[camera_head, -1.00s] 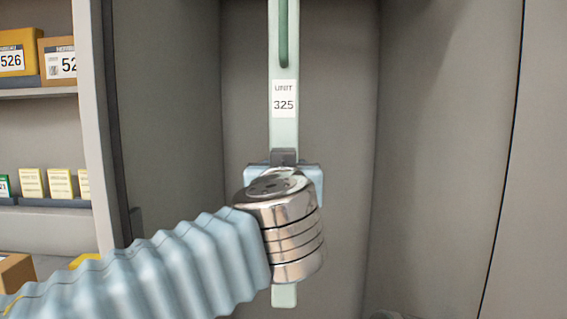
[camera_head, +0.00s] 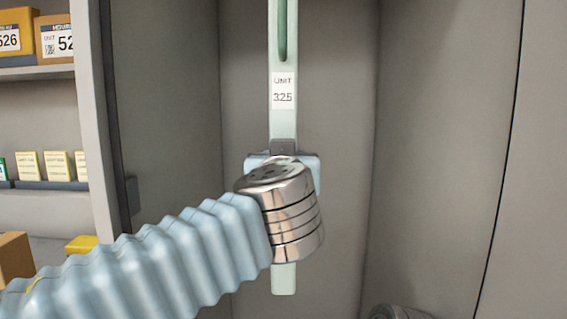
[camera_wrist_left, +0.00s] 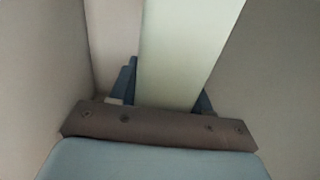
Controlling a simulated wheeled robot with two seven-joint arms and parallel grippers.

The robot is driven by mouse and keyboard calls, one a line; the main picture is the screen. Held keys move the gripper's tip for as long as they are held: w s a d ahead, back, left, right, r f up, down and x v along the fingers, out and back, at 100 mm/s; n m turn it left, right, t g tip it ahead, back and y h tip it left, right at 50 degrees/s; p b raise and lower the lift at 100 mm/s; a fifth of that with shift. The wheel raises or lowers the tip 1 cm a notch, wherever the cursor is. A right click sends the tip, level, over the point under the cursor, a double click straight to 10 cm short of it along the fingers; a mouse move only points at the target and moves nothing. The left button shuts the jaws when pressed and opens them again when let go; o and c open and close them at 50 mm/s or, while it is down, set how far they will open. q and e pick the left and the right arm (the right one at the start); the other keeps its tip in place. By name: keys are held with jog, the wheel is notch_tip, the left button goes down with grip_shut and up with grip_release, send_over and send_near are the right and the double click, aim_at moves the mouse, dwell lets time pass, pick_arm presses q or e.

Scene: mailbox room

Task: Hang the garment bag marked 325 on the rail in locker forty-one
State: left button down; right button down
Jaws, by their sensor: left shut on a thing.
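The garment bag (camera_head: 284,121) is a narrow pale green strip seen edge-on, with a darker green strip on its upper front and a white label reading UNIT 325. It hangs upright in front of the grey locker interior (camera_head: 330,60). My left gripper (camera_head: 283,150) is shut on the bag below the label; my wrist hides part of the bag, and its lower end shows beneath. In the left wrist view the pale bag (camera_wrist_left: 187,50) rises between the fingers. The bag's top and the rail are out of view. My right gripper is not in view.
A grey locker side wall (camera_head: 165,110) stands to the left and another grey panel (camera_head: 440,120) to the right. Shelves at far left hold a parcel box (camera_head: 54,38) and several small yellow boxes (camera_head: 57,166). A round grey object (camera_head: 398,312) shows at the bottom right.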

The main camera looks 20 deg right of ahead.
pick_arm(q)
jog(key=c, duration=0.5)
grip_release()
jog(key=shift+o, duration=0.3)
jog(key=shift+s+f, duration=0.1)
